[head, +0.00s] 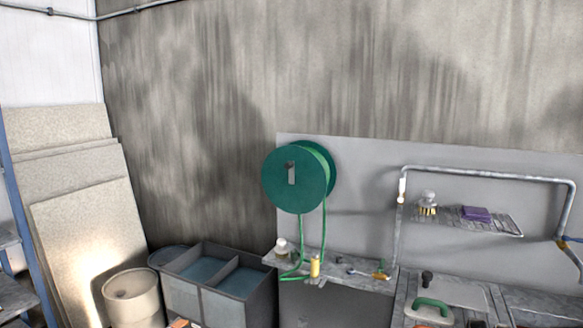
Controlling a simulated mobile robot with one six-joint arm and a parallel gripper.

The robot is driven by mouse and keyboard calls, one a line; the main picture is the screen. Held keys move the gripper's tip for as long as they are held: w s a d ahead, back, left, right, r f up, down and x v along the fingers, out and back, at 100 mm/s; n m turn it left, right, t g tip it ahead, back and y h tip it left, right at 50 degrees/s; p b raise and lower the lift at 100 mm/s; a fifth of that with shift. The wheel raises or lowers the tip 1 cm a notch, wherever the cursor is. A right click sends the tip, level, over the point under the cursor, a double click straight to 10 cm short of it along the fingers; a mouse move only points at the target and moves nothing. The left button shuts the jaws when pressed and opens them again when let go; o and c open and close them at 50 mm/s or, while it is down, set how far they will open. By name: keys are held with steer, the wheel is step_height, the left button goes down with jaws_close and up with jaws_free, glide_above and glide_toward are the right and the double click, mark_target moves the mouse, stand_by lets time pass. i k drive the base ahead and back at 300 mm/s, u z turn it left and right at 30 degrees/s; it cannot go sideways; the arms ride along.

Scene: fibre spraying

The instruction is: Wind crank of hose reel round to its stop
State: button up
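The green hose reel (312,195) is mounted on the grey wall panel, a little right of the picture's middle. Its round face is turned towards the front left. The crank (291,173) is a short grey piece near the middle of that face, standing about upright. The reel's stop cannot be made out. A green hose (323,230) hangs from the reel to the shelf below, with a yellow piece (315,267) at its lower end. My gripper is not in view.
Below the reel is a narrow grey shelf (345,279) with small items. A dark two-part tub (245,310) and a beige drum (131,296) stand at lower left. A pipe frame (480,173) with a wire rack (490,224) is at right. The space before the reel looks clear.

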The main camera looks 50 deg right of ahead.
mark_target(290, 166)
steer(key=i, duration=0.9)
steer(key=u, duration=0.05)
